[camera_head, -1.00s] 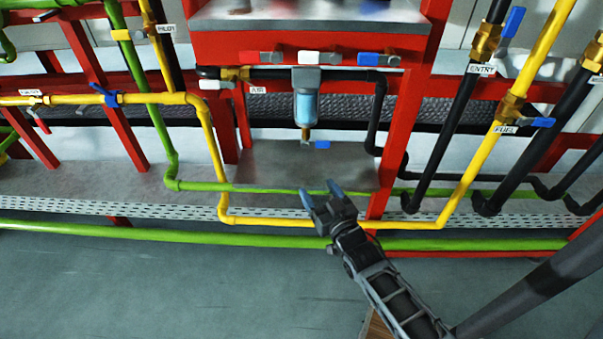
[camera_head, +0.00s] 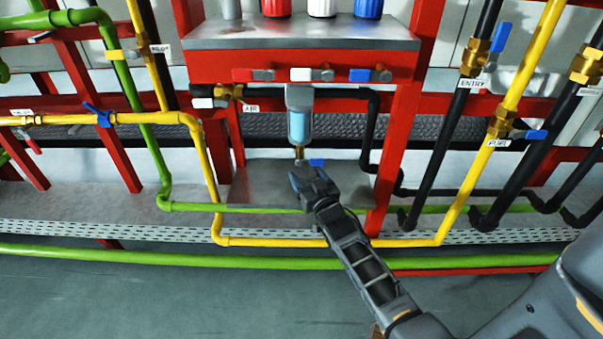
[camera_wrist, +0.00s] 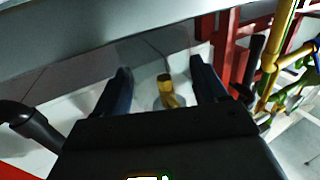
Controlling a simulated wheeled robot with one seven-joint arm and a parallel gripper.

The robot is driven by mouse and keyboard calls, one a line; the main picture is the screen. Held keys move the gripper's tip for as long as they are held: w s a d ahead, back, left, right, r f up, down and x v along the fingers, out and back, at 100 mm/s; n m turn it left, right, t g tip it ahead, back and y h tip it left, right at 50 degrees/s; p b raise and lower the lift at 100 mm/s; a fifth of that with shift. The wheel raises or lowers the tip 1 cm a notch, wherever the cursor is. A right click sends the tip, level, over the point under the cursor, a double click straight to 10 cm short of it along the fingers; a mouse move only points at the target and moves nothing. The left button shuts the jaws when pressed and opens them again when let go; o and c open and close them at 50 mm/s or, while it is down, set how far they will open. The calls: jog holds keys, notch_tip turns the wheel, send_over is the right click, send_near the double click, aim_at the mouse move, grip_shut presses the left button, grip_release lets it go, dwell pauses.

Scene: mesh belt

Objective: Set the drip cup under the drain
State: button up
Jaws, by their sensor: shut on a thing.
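The filter (camera_head: 299,125) has a clear bluish bowl and hangs below the red shelf beam. My gripper (camera_head: 305,174) is right below and in front of the drain, above the grey plate. In the wrist view my two fingers (camera_wrist: 161,72) stand apart, with the brass drain (camera_wrist: 167,90) showing between them. My gripper is shut on the drip cup, which shows only as a faint pale shape between the fingers (camera_wrist: 146,98). My gripper hides it in the head view.
A grey plate (camera_head: 255,187) lies below the filter. A green pipe (camera_head: 250,209) and a yellow pipe (camera_head: 275,242) cross in front of it. A red post (camera_head: 393,150) and black pipes (camera_head: 370,140) stand to the right. Several small valves line the beam above.

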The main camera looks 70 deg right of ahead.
aim_at(302, 173)
jog(key=shift+w+d, duration=0.45)
jog(key=x, duration=0.3)
jog(key=shift+w+d+f, duration=0.15)
jog(key=shift+d+f, duration=0.05)
jog(key=shift+a+f+b, duration=0.15)
jog(key=shift+f+b, duration=0.3)
jog(key=shift+f, duration=0.15)
jog(key=shift+f, duration=0.15)
jog(key=o, duration=1.1)
